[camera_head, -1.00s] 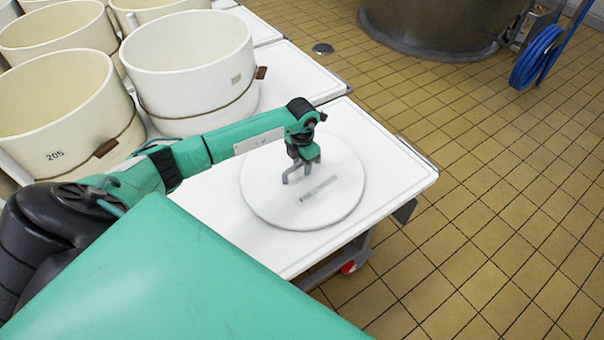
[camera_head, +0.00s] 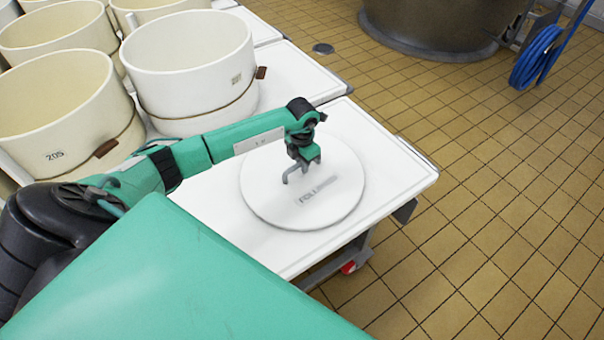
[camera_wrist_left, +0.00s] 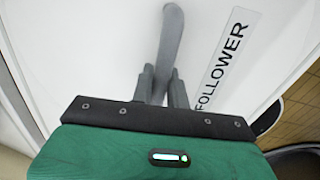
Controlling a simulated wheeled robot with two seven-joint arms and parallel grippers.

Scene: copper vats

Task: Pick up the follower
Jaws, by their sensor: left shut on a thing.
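The follower (camera_head: 335,200) is a round white disc with a grey bar handle (camera_head: 289,176) on top. It is over the white table top in the head view; I cannot tell whether it touches the table. My left gripper (camera_head: 297,168) is above it, shut on the handle. In the left wrist view the follower (camera_wrist_left: 115,45) fills much of the picture, with a "FOLLOWER" label at the right. There the gripper (camera_wrist_left: 163,80) has its two fingers on either side of the grey handle (camera_wrist_left: 170,40). My right gripper is not in view.
The white table (camera_head: 395,165) has bare room around the disc. White vats (camera_head: 190,65) with straps stand at the upper left. A large metal vat (camera_head: 430,25) and a blue hose (camera_head: 537,55) are at the back. The tiled floor at the right is clear.

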